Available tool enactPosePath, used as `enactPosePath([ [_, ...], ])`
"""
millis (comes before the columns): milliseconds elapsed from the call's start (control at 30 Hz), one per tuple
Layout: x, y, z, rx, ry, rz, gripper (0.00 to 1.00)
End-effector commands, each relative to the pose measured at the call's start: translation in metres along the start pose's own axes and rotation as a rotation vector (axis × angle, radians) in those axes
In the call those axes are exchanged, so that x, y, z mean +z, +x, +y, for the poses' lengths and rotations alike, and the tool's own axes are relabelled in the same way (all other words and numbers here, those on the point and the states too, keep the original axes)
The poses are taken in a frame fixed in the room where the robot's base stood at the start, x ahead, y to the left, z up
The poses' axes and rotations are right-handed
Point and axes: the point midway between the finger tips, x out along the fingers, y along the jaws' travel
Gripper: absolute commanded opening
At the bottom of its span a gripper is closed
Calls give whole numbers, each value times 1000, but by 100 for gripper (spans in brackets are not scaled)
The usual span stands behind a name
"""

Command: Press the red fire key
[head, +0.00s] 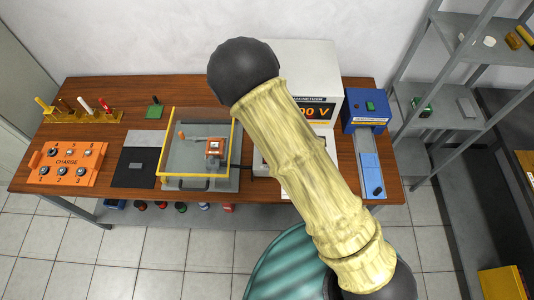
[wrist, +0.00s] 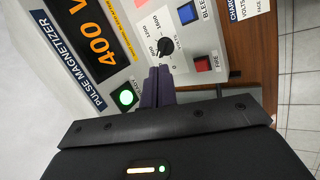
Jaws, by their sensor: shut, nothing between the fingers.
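The red fire key (wrist: 202,64) is a square button on the light grey panel of the pulse magnetizer (wrist: 207,40). It shows in the wrist view, right of my gripper's fingertips. My gripper (wrist: 157,74) is shut and empty, its dark purple fingers together over the panel, between the green lit lamp (wrist: 126,97) and the fire key. The fingertips appear apart from the key. The magnetizer's orange display (wrist: 92,38) reads about 400 V. In the head view the magnetizer (head: 305,52) is partly hidden behind my arm, which also hides the key and my gripper.
In the wrist view, a black dial (wrist: 166,46) and a blue bleed key (wrist: 187,13) sit near the fire key.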

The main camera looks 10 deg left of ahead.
Motion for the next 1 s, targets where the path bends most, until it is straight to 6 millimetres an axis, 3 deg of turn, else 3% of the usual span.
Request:
enactPosePath([
  [100,-27,5,-10,96,-256,-43,0],
  [333,-54,12,-21,231,-563,-114,0],
  [767,-57,15,-24,243,-593,-120,0],
  [1000,-63,30,-35,245,-599,-115,0],
])
